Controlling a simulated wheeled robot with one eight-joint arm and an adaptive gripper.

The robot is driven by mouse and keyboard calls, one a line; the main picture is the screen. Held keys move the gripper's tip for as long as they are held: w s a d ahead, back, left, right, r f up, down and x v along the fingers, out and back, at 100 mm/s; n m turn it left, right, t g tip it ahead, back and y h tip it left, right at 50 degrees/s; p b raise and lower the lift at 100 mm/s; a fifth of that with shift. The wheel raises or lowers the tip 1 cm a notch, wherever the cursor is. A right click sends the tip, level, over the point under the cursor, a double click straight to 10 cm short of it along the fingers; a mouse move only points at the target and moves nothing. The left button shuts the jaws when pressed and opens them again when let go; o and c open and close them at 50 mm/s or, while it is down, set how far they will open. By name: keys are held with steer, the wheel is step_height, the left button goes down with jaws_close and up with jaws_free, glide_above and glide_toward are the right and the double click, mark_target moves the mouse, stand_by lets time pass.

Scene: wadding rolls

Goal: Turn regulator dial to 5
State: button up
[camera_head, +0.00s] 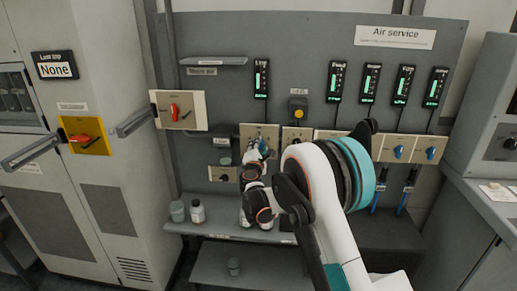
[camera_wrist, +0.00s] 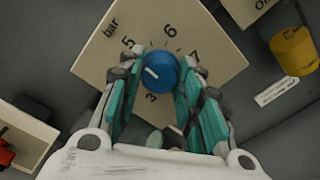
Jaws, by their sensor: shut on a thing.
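The regulator dial is a blue round knob (camera_wrist: 160,73) on a beige plate (camera_wrist: 188,32) marked "bar". The numbers 3, 5, 6 and 7 show around it; a left finger may hide another number. Its white mark points left and slightly up, a little below the direction of the 5. My gripper (camera_wrist: 161,60) has its teal-padded fingers on both sides of the knob, shut on it. In the head view my gripper (camera_head: 262,152) reaches the plate (camera_head: 272,131) on the grey panel, and the arm partly covers it.
A yellow button (camera_wrist: 293,50) sits up and right of the dial. A red-handled switch (camera_head: 174,112) stands left on the panel. Black gauges with green displays (camera_head: 261,80) hang above. A shelf (camera_head: 225,232) below holds a white bottle (camera_head: 197,211) and a grey cup (camera_head: 177,211).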

steer(key=shift+f, duration=0.1)
stand_by(0.3)
steer(key=o, duration=1.1)
steer(key=shift+c, duration=0.2)
steer(key=shift+s, duration=0.1)
steer(key=s, duration=1.2)
steer(key=shift+a, duration=0.2)
